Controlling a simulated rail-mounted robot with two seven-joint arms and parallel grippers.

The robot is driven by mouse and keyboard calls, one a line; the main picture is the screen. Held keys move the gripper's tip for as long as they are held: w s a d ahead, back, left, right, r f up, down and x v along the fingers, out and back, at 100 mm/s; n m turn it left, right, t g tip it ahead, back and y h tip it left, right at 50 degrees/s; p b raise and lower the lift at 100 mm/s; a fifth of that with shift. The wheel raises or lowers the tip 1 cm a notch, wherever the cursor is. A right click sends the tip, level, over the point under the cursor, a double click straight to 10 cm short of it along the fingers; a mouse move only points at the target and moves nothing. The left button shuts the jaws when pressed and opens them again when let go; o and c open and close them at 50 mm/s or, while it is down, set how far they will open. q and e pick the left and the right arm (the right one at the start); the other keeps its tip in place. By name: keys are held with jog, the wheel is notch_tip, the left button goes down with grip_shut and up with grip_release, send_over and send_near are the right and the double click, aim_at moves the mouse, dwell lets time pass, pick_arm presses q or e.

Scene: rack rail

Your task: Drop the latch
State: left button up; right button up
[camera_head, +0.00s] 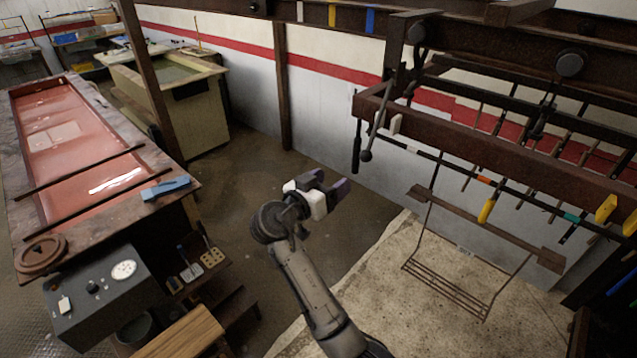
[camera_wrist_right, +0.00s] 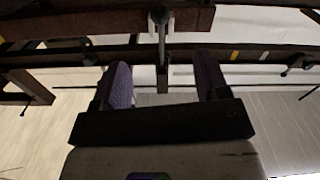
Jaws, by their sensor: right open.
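A thin metal lever with a ball knob (camera_head: 374,125) hangs tilted at the left end of the brown rack rail. I take it for the latch, though no label shows. My right gripper (camera_head: 331,178) is open and empty, below and to the left of the knob and apart from it. In the right wrist view, the two purple-padded fingers of the right gripper (camera_wrist_right: 160,68) stand apart. The ball-ended lever (camera_wrist_right: 161,22) appears beyond them, between the fingertips and near the top edge. My left gripper is not in view.
The rusty brown rail beam (camera_head: 500,150) runs to the right, with dark rods and coloured grips under it. A hanging swing-like rack (camera_head: 447,290) is below it. A red-topped bench (camera_head: 75,140) and a grey control box (camera_head: 105,290) are at left. Floor between is open.

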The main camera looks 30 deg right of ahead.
aim_at(362, 160)
jog(key=shift+m, duration=0.9)
jog(key=p+x, duration=0.2)
jog(key=x, duration=0.5)
jog(key=shift+w+d+r+p, duration=0.1)
jog(key=shift+d+r+p, duration=0.05)
jog(key=shift+d+p, duration=0.2)
jog(key=b+x, duration=0.3)
jog(key=x, duration=0.1)
jog(key=shift+f, duration=0.3)
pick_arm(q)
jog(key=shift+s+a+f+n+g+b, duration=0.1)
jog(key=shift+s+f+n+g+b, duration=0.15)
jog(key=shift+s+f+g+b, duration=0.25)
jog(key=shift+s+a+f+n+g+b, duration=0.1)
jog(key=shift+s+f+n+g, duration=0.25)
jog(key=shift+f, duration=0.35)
pick_arm(e)
jog(key=shift+x, duration=1.15)
jog(key=shift+r, duration=0.2)
jog(key=shift+c, duration=0.2)
jog(key=c, duration=0.8)
